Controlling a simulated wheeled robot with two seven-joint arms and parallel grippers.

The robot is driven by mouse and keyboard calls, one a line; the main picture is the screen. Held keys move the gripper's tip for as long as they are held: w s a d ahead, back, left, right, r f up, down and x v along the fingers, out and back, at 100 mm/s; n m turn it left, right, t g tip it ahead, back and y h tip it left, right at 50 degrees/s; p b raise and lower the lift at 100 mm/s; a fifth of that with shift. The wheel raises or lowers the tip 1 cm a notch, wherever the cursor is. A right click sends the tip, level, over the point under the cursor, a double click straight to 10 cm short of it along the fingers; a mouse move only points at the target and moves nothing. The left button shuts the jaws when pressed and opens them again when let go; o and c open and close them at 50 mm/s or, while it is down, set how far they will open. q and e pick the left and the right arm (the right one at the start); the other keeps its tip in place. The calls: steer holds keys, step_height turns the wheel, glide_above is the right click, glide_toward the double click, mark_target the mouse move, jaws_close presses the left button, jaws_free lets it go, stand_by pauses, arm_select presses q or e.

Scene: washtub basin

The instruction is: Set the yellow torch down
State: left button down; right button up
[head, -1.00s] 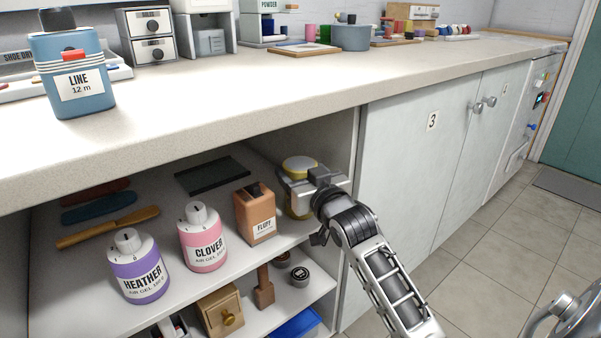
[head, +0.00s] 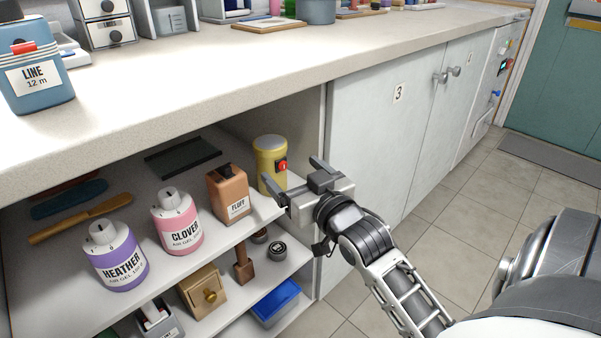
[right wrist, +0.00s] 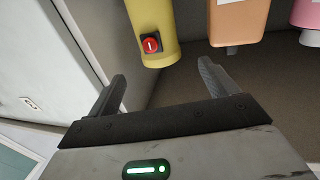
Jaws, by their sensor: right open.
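The yellow torch (head: 268,158) stands upright on the upper shelf under the counter, near the shelf's right end. It is a cylinder with a pale top and a red switch on its side. In the right wrist view the torch (right wrist: 152,28) is beyond the fingertips, its red switch facing me. My right gripper (head: 292,178) is open and empty, in front of the torch and to its right, with a gap between them. In the right wrist view the two fingers (right wrist: 160,82) are spread apart. My left gripper is not in view.
The brown FLUFF box (head: 228,194) stands left of the torch, then the pink CLOVER bottle (head: 177,222) and purple HEATHER bottle (head: 115,258). The cabinet door marked 3 (head: 375,160) is close on the right. The counter (head: 200,95) overhangs the shelf.

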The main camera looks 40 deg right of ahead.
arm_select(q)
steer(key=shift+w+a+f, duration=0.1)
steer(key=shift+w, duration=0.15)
arm_select(e)
steer(key=s+a+f+n+g+y, duration=0.1)
steer(key=s+a+f+g+y, duration=0.1)
steer(key=a, duration=0.6)
steer(key=s+a+f+n+g+y, duration=0.1)
steer(key=s+a+f+n+y, duration=0.1)
steer(key=s+a+f+y, duration=0.2)
steer(key=s+a+f+n+g+y, duration=0.1)
steer(key=s+a, duration=0.5)
steer(key=a, duration=0.6)
step_height(320, 180, down, 3)
steer(key=shift+s+a+r+n+g+y, duration=0.1)
steer(key=shift+s+a+n+g+y, duration=0.25)
steer(key=shift+g+y, duration=0.65)
steer(key=shift+w, duration=0.1)
